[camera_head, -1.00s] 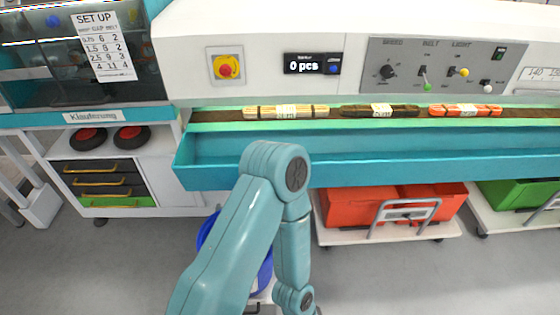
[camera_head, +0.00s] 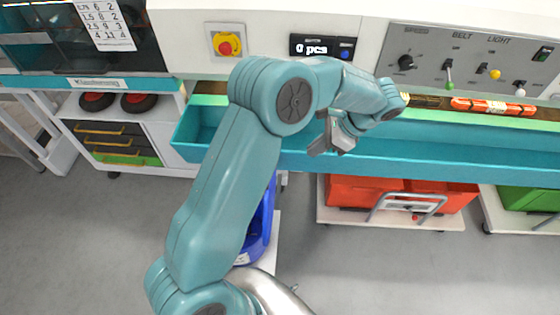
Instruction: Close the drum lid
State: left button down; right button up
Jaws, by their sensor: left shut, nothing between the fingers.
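A blue container (camera_head: 264,222), perhaps the drum, shows in part behind my left arm in the head view. It stands low, below the teal trough, and my arm hides most of it. I cannot make out its lid or whether that is open. My left gripper (camera_head: 330,149) is at the arm's far end, in front of the teal trough, up and to the right of the blue container and apart from it. Its grey fingers are shut and empty. My right gripper is not in view.
The teal trough (camera_head: 430,155) runs across the machine front, below a panel with switches (camera_head: 470,70) and a red stop button (camera_head: 227,44). Red crates (camera_head: 360,192) stand on a trolley at right. A drawer cabinet (camera_head: 120,142) stands at left. The grey floor is free in front.

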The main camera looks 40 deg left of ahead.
pick_arm(q)
jog(key=s+a+r+p+x, duration=0.1)
jog(key=s+p+x, duration=0.1)
jog(key=x, duration=1)
jog(key=shift+a+r, duration=0.25)
jog(key=shift+r, duration=0.1)
jog(key=shift+w, duration=0.1)
jog(key=shift+a, duration=0.1)
